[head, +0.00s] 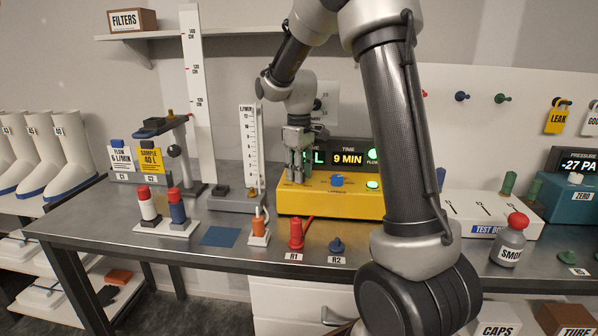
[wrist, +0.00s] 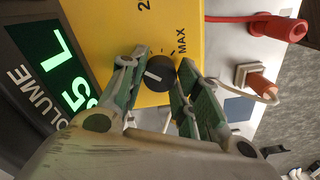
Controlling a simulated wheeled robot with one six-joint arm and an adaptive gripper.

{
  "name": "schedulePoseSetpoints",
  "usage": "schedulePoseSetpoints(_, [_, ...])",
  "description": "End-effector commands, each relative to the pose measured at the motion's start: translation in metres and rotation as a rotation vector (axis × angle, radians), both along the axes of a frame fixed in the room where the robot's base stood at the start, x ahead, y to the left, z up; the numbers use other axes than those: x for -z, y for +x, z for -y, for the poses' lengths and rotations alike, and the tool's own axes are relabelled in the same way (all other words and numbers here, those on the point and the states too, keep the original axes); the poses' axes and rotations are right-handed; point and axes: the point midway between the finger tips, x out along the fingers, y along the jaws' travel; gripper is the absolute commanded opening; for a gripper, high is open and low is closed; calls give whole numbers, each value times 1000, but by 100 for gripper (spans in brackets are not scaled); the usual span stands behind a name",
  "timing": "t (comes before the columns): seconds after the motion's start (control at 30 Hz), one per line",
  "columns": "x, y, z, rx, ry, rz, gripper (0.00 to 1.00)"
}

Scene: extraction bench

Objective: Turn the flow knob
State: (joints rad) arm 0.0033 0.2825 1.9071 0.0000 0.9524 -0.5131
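The black flow knob (wrist: 157,73) sits on the yellow front of the pump box in the wrist view. Its white pointer line slants to the left, and a MAX mark is printed to its right. The yellow box (head: 345,205) stands on the bench in the head view. My gripper (head: 297,178) is at the left part of its face and hides this knob there. In the wrist view my gripper (wrist: 162,66) has its two green-padded fingers apart, one on each side of the knob. Whether both pads press on it is unclear.
A blue knob (head: 337,180) and lit green buttons are to the right on the yellow box. A flow column (head: 250,150) stands close to its left. A red plug (head: 296,234) and a blue plug (head: 337,246) stand in front. My arm hides the bench right of the box.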

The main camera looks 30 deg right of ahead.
Motion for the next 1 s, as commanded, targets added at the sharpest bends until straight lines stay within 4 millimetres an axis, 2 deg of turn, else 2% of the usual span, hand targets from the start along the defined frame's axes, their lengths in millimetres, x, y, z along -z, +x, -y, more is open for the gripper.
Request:
schedulePoseSetpoints(0.03, [0, 0, 0, 0, 0, 0, 17])
schedulePoseSetpoints(0.1, [0, 0, 0, 0, 0, 0, 7])
schedulePoseSetpoints(0.23, [0, 0, 0, 20, 0, 0, 7])
schedulePoseSetpoints(0.43, [0, 0, 0, 138, 0, 1, 7])
schedulePoseSetpoints(0.67, [0, 0, 0, 143, 0, 1, 7])
schedulePoseSetpoints(0.7, [0, 0, 0, 142, 0, 1, 34])
schedulePoseSetpoints(0.8, [0, 0, 0, 142, 0, 1, 52])
schedulePoseSetpoints(1.0, [0, 0, 0, 142, 0, 1, 53])
